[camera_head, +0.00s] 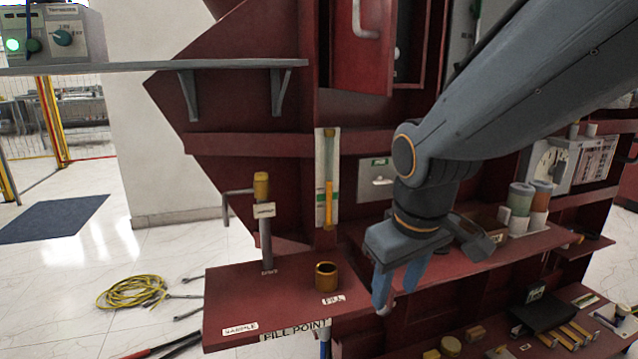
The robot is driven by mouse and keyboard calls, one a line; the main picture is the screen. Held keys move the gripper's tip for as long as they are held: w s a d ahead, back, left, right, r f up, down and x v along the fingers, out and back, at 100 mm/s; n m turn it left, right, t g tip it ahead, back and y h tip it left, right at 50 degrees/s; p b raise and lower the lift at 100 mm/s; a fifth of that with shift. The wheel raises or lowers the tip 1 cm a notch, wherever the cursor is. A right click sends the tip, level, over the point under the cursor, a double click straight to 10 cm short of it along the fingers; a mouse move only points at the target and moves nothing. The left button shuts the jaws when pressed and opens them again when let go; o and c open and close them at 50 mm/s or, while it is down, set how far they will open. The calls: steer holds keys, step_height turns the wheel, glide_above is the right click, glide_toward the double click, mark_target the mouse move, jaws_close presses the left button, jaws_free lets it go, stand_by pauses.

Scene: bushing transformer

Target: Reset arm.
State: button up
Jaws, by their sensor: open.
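My arm reaches in from the upper right. My gripper (384,302) points down with its blue fingers in front of the front edge of the dark red shelf (290,290). Nothing shows between the fingers, and the gripper is open. The far finger is partly hidden, and the gripper body covers part of the shelf behind it.
On the shelf left of my gripper stand a brass fill cup (327,276) and a valve post with a yellow top (262,190). Coloured jars (520,200) stand to the right. A lower shelf holds tools (565,335). A yellow cable coil (135,292) lies on the floor.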

steer(key=s+a+f+m+g, duration=0.1)
steer(key=s+g, duration=0.1)
steer(key=s, duration=0.3)
steer(key=s+a+f+m+g, duration=0.1)
steer(key=s+a+f+m, duration=0.1)
steer(key=s, duration=0.4)
steer(key=d+r+m+p, duration=0.2)
steer(key=d+r+p, duration=0.7)
steer(key=p, duration=0.9)
steer(key=shift+w+d+r, duration=0.4)
steer(key=shift+r, duration=0.05)
